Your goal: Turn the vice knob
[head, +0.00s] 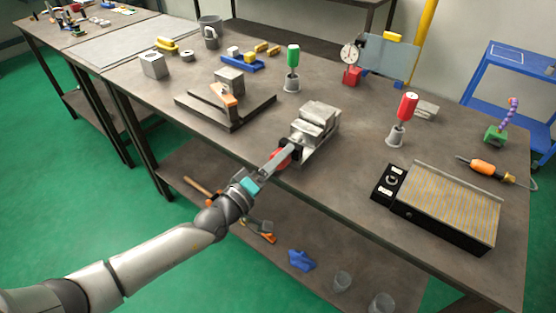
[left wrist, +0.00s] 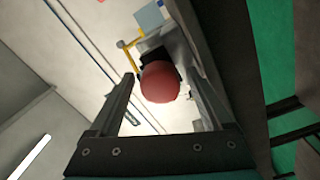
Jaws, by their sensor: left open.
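A grey metal vice (head: 314,124) sits at the near edge of the workbench, in the middle of the head view. Its round red knob (head: 281,157) faces the near side and is partly covered by my gripper. In the left wrist view the red knob (left wrist: 160,82) shows ahead, near the fingertips. My left gripper (head: 283,156) is open, its fingers reaching to the knob from the near side. In the left wrist view the two fingers of the left gripper (left wrist: 160,88) appear on either side of the knob; contact cannot be told. My right gripper is not in view.
The workbench (head: 350,140) holds a black-framed fixture (head: 233,116) left of the vice. A green-handled tool (head: 293,56) and a red-handled tool (head: 408,106) stand behind and right. A ribbed plate (head: 450,205) lies at the right. A lower shelf (head: 215,165) holds loose items.

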